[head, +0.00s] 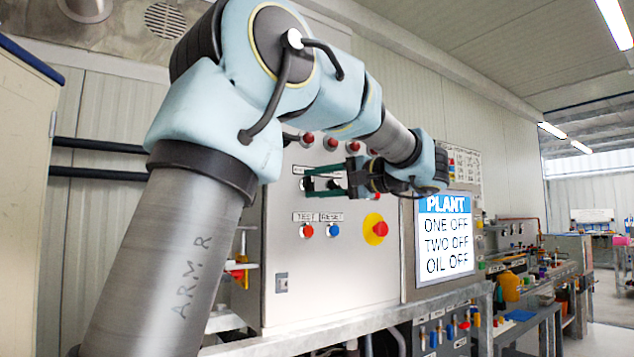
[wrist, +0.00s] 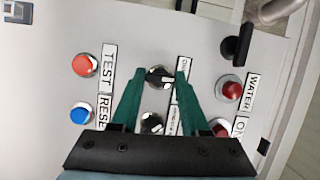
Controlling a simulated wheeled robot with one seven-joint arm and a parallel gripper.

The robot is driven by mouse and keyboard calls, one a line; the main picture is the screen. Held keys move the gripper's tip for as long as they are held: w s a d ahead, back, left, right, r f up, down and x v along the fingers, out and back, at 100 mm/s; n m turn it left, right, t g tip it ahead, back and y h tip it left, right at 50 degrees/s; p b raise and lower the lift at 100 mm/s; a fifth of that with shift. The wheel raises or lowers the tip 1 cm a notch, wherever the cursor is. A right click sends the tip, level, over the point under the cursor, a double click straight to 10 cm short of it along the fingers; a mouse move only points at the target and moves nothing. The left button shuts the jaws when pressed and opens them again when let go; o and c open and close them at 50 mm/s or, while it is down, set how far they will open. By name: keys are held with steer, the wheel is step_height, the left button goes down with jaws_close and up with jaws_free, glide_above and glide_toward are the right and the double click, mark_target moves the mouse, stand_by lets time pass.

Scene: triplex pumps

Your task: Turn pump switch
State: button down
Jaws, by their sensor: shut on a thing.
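My gripper (wrist: 160,77) has two green fingers shut on a black rotary switch (wrist: 159,72), whose knob with a white mark sits between the fingertips. A second, similar rotary switch (wrist: 151,123) lies nearer the palm, between the fingers and apart from them. White labels beside the switches are partly hidden and not readable. In the head view my gripper (head: 308,184) reaches the upper part of the grey control panel (head: 345,272). The screen (head: 446,236) reads PLANT, ONE OFF, TWO OFF, OIL OFF.
A red TEST button (head: 306,231) and a blue RESET button (head: 333,230) sit below the switches. A red emergency button on yellow (head: 376,229) is to their right. Red lamps (head: 331,143) line the panel top. A bench with tools (head: 530,285) stands at right.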

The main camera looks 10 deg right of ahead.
steer(key=shift+m, duration=0.4)
steer(key=shift+c, duration=2)
jaws_free()
steer(key=shift+d, duration=0.1)
steer(key=b+v, duration=0.2)
steer(key=v, duration=0.8)
steer(key=shift+s+d+f, duration=0.2)
steer(key=shift+s+d, duration=0.05)
steer(key=shift+s, duration=0.05)
